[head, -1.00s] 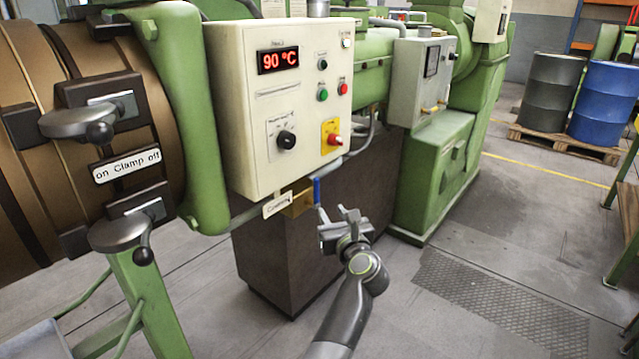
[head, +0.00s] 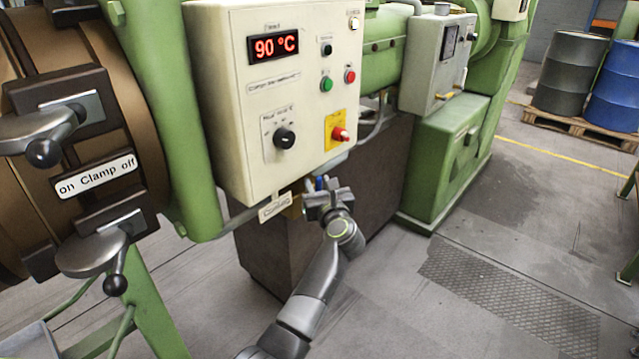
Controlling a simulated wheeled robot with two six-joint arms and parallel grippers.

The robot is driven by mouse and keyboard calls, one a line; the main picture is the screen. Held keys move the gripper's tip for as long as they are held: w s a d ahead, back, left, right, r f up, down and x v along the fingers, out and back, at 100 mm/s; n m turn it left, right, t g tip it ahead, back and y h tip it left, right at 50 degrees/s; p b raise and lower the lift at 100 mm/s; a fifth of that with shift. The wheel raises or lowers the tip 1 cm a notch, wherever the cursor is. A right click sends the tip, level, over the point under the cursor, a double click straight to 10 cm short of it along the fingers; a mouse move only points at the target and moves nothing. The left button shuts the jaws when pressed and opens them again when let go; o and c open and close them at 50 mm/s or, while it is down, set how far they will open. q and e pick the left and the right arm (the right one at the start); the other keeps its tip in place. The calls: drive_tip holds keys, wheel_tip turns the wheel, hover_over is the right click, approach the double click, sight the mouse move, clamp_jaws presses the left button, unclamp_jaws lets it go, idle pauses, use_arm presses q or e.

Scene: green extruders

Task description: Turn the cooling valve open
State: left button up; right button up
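The cream control box (head: 262,110) with its 90 °C display hangs just above the gripper. A dark brown block (head: 365,180) stands behind it. The clamp handles (head: 95,252) are at the left. Open floor lies to the right.

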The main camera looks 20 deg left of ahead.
use_arm(q)
drive_tip(key=shift+c, duration=0.8)
clamp_jaws()
use_arm(e)
drive_tip(key=shift+s, duration=0.25)
drive_tip(key=shift+w, duration=0.1)
